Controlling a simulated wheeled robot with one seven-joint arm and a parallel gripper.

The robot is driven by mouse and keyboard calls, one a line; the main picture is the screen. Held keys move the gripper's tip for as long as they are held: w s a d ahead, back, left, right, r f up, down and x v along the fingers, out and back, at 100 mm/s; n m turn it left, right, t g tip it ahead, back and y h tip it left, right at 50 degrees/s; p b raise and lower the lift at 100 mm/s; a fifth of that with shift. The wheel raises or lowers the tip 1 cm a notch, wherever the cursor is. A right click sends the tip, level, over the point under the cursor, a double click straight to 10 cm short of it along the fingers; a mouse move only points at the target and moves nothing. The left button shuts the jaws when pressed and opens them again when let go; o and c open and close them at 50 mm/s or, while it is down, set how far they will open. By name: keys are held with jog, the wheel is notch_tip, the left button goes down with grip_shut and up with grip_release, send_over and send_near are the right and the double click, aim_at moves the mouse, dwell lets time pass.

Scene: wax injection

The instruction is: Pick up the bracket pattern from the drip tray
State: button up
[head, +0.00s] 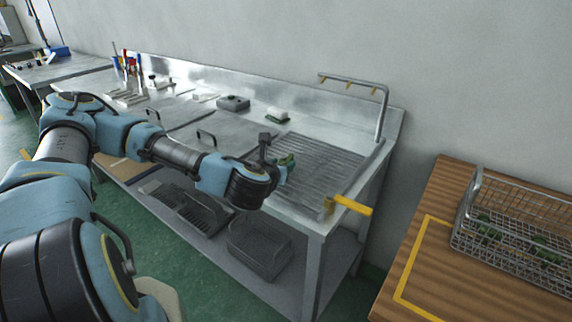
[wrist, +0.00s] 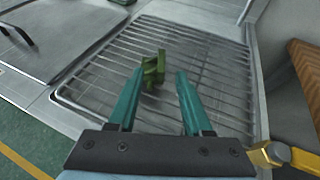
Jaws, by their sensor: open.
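The bracket pattern (wrist: 153,71) is a small green piece on the drip tray. In the wrist view it lies just past my fingertips, roughly between their lines. In the head view my gripper (head: 285,167) hangs over the left part of the drip tray (head: 330,165), a ribbed metal rack set in the steel bench. A green patch (head: 287,159) shows at the gripper there; I cannot tell whether it is the bracket or a finger.
A yellow handle (head: 352,206) sticks out at the bench's front right corner. A bent pipe (head: 382,100) rises behind the tray. A wire basket (head: 515,228) with green pieces stands on a wooden table (head: 425,222) at right. A white-and-green block (head: 277,115) lies behind the tray.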

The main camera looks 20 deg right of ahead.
aim_at(286, 162)
jog(key=p+x, duration=0.2)
jog(key=x, duration=0.3)
jog(key=shift+s+d, duration=0.1)
jog(key=shift+f, duration=0.1)
jog(key=shift+c, duration=0.2)
grip_shut()
jog(key=shift+f, duration=0.1)
dwell(0.9)
